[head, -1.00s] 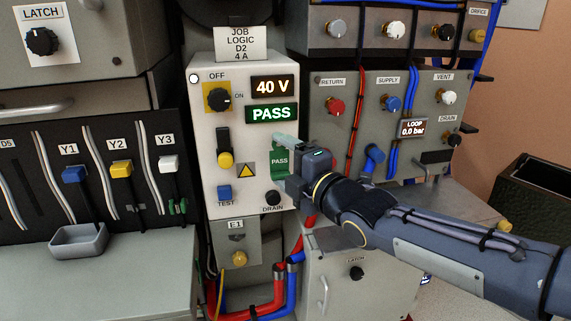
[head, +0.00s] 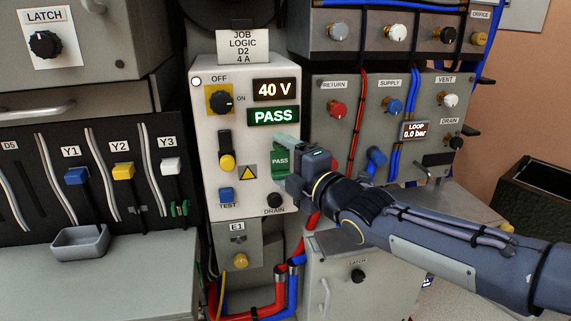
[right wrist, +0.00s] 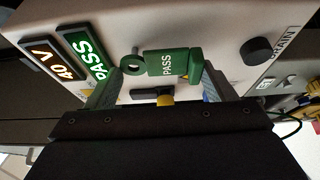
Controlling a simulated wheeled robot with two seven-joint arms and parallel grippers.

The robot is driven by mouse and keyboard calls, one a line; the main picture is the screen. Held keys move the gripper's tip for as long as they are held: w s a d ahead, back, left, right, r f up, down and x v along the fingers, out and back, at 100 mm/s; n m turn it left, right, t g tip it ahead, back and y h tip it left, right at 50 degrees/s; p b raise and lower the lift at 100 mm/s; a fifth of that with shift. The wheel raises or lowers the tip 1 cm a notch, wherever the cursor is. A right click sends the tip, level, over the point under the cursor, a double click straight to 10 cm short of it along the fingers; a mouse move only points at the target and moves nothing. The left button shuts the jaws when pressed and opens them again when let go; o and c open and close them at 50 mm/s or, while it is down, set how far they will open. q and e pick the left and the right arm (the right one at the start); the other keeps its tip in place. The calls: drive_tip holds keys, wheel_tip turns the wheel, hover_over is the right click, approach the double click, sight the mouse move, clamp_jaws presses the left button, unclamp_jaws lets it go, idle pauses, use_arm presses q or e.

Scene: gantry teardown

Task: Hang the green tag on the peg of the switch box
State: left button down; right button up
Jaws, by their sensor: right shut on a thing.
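The green tag (head: 280,161), marked PASS, is upright in front of the lower right of the switch box (head: 205,190). In the right wrist view the tag (right wrist: 166,63) has a ring at its left end and a thicker green block at its right end. My right gripper (head: 286,158) is shut on the tag. My left gripper is not in view.
The box face carries a yellow-tipped lever (head: 227,161), a blue TEST button (head: 226,195) and a black DRAIN knob (head: 275,200). A valve panel (head: 430,100) stands right, with a blue fitting (head: 376,157). A grey tray (head: 80,242) is at left.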

drive_tip(key=shift+w, duration=0.3)
drive_tip(key=shift+w+a, duration=0.15)
drive_tip(key=shift+w, duration=0.3)
drive_tip(key=o, duration=1.1)
